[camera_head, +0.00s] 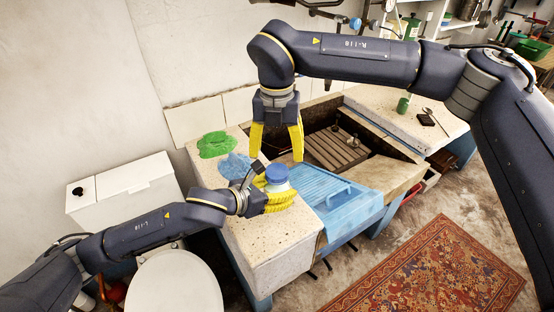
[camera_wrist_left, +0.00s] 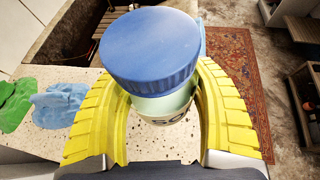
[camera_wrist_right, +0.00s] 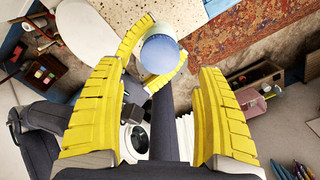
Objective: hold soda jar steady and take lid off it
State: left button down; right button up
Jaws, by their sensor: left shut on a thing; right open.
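The soda jar (camera_wrist_left: 168,107) is a pale green jar with dark lettering, standing on the speckled stone ledge. Its blue lid (camera_wrist_left: 150,45) is on top of it; the lid also shows in the head view (camera_head: 276,173) and the right wrist view (camera_wrist_right: 160,54). My left gripper (camera_head: 274,196) is shut around the jar's body below the lid, its yellow fingers on both sides in the left wrist view (camera_wrist_left: 165,125). My right gripper (camera_head: 277,156) is open and empty, pointing down above the jar, with a gap to the lid; its fingers (camera_wrist_right: 157,90) stand wide apart.
A green cloth (camera_head: 216,144) and a blue cloth (camera_head: 238,166) lie on the ledge behind the jar. A blue washboard-like tray (camera_head: 325,190) sits right of it by the trough, which holds a wooden slatted rack (camera_head: 336,148). A white toilet (camera_head: 175,285) stands at front left.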

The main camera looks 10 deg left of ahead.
aim_at(277, 170)
jog(key=shift+r+m, duration=0.5)
jog(key=shift+r, duration=0.1)
jog(key=shift+f, duration=3.9)
jog(key=c, duration=1.4)
jog(key=shift+n, duration=1.6)
jog(key=o, duration=1.3)
jog(key=shift+r, duration=0.15)
